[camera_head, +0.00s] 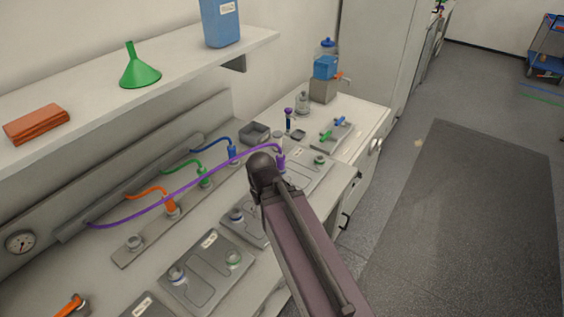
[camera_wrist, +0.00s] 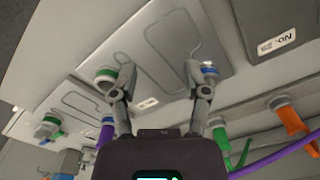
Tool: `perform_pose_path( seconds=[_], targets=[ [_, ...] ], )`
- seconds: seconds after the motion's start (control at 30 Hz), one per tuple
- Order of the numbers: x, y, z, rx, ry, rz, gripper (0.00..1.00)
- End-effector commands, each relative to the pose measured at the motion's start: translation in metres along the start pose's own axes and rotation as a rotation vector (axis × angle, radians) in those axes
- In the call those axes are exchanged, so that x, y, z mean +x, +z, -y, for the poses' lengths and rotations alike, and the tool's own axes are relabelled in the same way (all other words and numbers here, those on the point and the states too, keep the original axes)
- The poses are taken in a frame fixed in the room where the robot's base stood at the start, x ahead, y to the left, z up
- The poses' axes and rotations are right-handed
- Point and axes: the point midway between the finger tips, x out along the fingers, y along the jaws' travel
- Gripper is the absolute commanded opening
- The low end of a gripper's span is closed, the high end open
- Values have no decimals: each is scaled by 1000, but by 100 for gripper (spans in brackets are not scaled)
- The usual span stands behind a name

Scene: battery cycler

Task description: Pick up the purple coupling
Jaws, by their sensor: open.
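The purple coupling (camera_head: 281,161) stands upright on a grey plate on the bench in the head view, just beyond the dark end of my arm. A purple hose (camera_head: 165,197) runs from it in an arc to the left rear of the bench. In the wrist view the purple coupling (camera_wrist: 106,134) shows at the left, partly hidden by my gripper's left finger and body. My gripper (camera_wrist: 160,80) is open with nothing between its fingers, above a grey plate with ports. In the head view my fingers cannot be made out.
Blue (camera_head: 232,152), green (camera_head: 205,176) and orange (camera_head: 171,205) couplings with hoses stand along the back. Grey plates (camera_head: 205,270) with ringed ports fill the front. A shelf (camera_head: 170,75) overhangs the bench, holding a green funnel (camera_head: 140,68).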

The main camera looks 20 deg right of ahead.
Motion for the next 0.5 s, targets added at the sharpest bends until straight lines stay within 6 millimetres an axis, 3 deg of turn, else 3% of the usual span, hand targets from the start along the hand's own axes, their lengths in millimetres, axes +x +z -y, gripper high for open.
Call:
perform_pose_path(
  seconds=[0.17, 0.27, 0.37, 0.5],
  targets=[
    [-5, -12, -5, -10, 0, 0, 87],
    [-13, -32, -12, -28, 0, 0, 87],
    [-24, -61, -15, -63, 0, 0, 87],
    [-43, -113, -45, -118, 0, 0, 87]
  ],
)
